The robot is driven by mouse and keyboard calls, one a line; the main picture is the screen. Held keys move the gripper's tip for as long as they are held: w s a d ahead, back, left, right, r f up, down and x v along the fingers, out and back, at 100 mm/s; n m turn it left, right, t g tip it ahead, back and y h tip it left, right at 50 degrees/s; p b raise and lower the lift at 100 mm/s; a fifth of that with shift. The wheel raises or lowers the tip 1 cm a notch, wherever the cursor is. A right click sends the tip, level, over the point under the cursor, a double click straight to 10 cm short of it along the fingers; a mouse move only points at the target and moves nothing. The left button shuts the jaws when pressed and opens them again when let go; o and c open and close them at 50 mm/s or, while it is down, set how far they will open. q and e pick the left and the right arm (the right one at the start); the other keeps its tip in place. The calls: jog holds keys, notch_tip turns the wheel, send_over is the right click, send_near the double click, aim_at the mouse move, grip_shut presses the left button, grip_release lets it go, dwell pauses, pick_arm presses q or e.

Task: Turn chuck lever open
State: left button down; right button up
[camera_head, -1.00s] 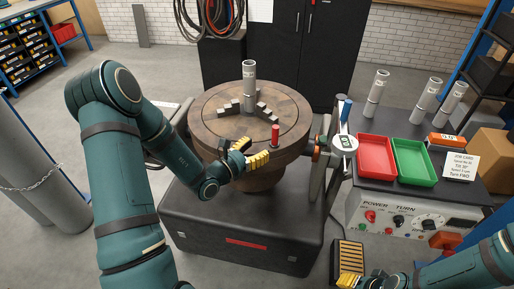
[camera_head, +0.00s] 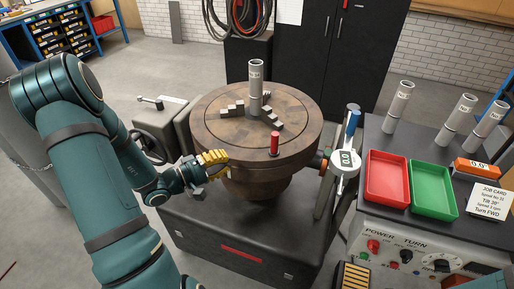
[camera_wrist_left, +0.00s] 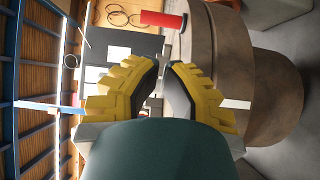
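The chuck lever, a red upright handle (camera_head: 274,143), stands at the front rim of the round brown chuck table (camera_head: 222,128). It also shows in the left wrist view as a red cylinder (camera_wrist_left: 163,19), beyond the fingertips and above them in the picture. A grey tube (camera_head: 256,88) stands upright among the grey jaws (camera_head: 232,110) at the table's centre. My left gripper (camera_head: 226,163), with yellow fingers, is at the table's front left side, left of the lever and apart from it. In the left wrist view its fingers (camera_wrist_left: 164,68) have a narrow, empty gap. My right gripper is out of view.
A dial gauge (camera_head: 346,160) and a blue-tipped handle (camera_head: 353,119) stand right of the table. Farther right, a bench holds a red tray (camera_head: 371,203), a green tray (camera_head: 449,211), several grey tubes (camera_head: 399,103) and a control panel (camera_head: 405,252).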

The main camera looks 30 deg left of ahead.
aim_at(272, 154)
pick_arm(q)
jog(key=x, duration=1.3)
jog(key=shift+w+d, duration=0.1)
jog(key=shift+w, duration=0.2)
jog(key=shift+w+d+f+b, duration=0.1)
jog(key=shift+w+d+b, duration=0.35)
jog(key=shift+d+b, duration=0.15)
jog(key=shift+w+d, duration=0.35)
jog(key=shift+w, duration=0.05)
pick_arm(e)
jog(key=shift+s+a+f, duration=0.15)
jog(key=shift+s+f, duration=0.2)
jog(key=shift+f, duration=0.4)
pick_arm(q)
jog(key=shift+s+a, duration=0.1)
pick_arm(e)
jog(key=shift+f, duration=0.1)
